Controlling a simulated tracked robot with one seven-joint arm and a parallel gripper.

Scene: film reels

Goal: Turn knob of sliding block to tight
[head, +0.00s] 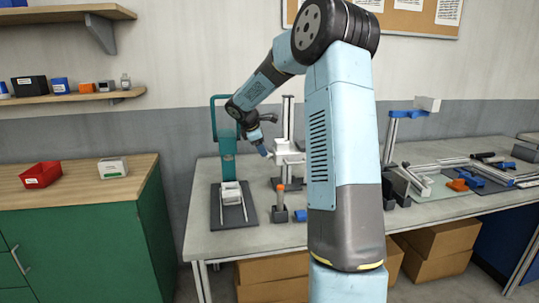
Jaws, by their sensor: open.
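A pale block (287,157) sits on an upright metal post at the middle of the workbench; it looks like the sliding block. Its knob cannot be made out, being too small or hidden behind my arm. My gripper (262,149) is small in the view, just left of this block and pointing down to the right. It is open, and nothing shows between its fingers. I cannot tell whether it touches the block.
A green press frame (226,145) and a dark base plate (231,218) stand left of the post. An orange-topped post (280,190) and a blue piece (300,215) stand in front. Rails and fixtures (470,172) fill the bench's right side.

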